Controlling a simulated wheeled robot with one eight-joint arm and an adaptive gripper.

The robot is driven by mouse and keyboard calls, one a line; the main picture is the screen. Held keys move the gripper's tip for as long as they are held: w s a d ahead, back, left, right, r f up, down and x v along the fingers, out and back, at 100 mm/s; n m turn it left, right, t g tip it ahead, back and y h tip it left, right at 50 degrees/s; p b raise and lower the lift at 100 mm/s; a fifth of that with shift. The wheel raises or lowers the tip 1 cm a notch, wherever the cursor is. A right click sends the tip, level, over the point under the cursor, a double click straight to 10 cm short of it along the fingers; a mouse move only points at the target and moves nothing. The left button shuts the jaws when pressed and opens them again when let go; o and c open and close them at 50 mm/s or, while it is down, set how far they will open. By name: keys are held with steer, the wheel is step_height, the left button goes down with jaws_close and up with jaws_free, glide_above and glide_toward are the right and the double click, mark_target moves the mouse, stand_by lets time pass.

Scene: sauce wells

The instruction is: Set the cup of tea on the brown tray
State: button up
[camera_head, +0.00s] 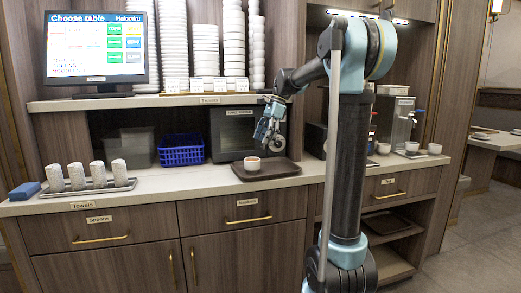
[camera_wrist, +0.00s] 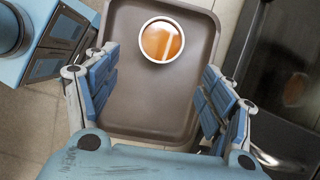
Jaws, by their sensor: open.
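The cup of tea (camera_head: 252,163) is a small white cup with orange-brown tea. It stands upright on the brown tray (camera_head: 285,171) on the counter. In the wrist view the cup (camera_wrist: 162,40) is near the far end of the tray (camera_wrist: 150,110), inside its rim. My gripper (camera_head: 268,138) is above the tray, near the cup. In the wrist view my gripper (camera_wrist: 155,88) has its fingers spread wide with nothing between them, and the cup is beyond the fingertips, apart from them.
A dark oven-like box (camera_head: 232,133) stands behind the tray. A blue basket (camera_head: 181,150) and a rack of rolled towels (camera_head: 90,188) are to the left. Drink dispensers (camera_head: 402,125) and more white cups (camera_head: 411,147) are to the right. Counter left of the tray is clear.

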steer(key=s+d+f+n+t+h, duration=0.1)
steer(key=s+d+f+n, duration=0.35)
steer(key=s, duration=0.55)
steer(key=s+d+f+n+t+h, duration=0.1)
steer(key=s+d+f+n, duration=0.2)
steer(key=s+d+f, duration=0.5)
steer(key=s+d+f+n+t+h, duration=0.1)
steer(key=s+d+f+n, duration=0.1)
steer(key=s+f, duration=0.5)
steer(key=s+d+f+n+h, duration=0.1)
steer(key=s+d+f+n, duration=0.1)
steer(key=s+f+n, duration=0.2)
steer(key=s+f, duration=0.3)
steer(key=s, duration=0.2)
steer(key=shift+d+t, duration=0.35)
steer(key=shift+t, duration=0.05)
steer(key=shift+s+f+n, duration=0.1)
steer(key=shift+n, duration=0.15)
